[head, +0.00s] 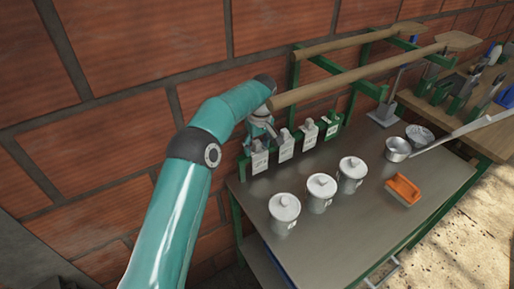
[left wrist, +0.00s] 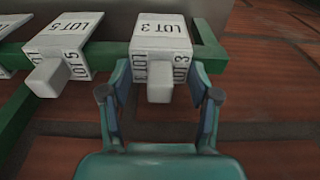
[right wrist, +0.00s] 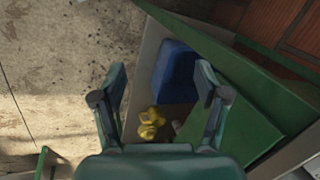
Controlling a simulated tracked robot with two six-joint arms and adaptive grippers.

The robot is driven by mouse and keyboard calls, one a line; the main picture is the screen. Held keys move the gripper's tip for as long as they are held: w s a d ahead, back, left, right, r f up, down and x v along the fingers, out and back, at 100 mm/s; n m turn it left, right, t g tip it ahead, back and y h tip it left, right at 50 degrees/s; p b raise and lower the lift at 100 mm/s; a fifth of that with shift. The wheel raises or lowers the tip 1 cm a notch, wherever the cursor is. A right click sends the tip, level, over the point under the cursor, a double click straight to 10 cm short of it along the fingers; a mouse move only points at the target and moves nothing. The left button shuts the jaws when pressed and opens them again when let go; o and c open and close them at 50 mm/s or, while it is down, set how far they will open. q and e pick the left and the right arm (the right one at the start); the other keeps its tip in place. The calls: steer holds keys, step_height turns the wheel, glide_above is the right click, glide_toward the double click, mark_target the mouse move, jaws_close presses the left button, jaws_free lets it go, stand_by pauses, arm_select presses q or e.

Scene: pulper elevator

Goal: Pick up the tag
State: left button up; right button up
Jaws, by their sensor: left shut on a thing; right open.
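The LOT 3 tag (left wrist: 160,38) is a white block with black print and a square stub at its front, in the left wrist view. My left gripper (left wrist: 160,80) has its fingers on either side of the tag's stub and is shut on it. In the head view my left gripper (head: 262,130) is at the left end of the green rack (head: 246,165), above the leftmost white tag (head: 260,160). The LOT 5 tag (left wrist: 62,52) hangs to the left on the green bar. My right gripper (right wrist: 161,75) is open and empty, and out of the head view.
Three lidded white canisters (head: 284,208) stand on the metal table (head: 345,215) before the rack. An orange tool (head: 403,188) and metal cups (head: 398,149) are to the right. Long wooden paddles (head: 370,74) extend above the rack. Below my right gripper are a blue object (right wrist: 175,72) and yellow items (right wrist: 150,122).

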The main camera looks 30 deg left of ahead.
mark_target(253, 153)
arm_select(q)
steer(key=shift+r, duration=0.65)
step_height(253, 153, up, 2)
steer(key=shift+r, duration=0.15)
steer(key=shift+s+f+b, duration=0.2)
steer(key=shift+s+b, duration=0.1)
steer(key=shift+b, duration=0.2)
steer(key=shift+s+d+b, duration=0.1)
steer(key=shift+s+b, duration=0.55)
steer(key=shift+s, duration=0.1)
steer(key=s+b, duration=0.2)
steer(key=s, duration=0.3)
steer(key=s+d+b, duration=0.1)
steer(key=s+b, duration=0.1)
steer(key=s, duration=0.2)
steer(key=s+b, duration=0.1)
steer(key=s, duration=0.4)
steer(key=shift+s+d+b, duration=0.25)
steer(key=shift+s+b, duration=0.05)
steer(key=shift+b, duration=0.1)
steer(key=shift+s+r, duration=0.1)
steer(key=shift+s, duration=0.5)
steer(key=shift+d, duration=0.1)
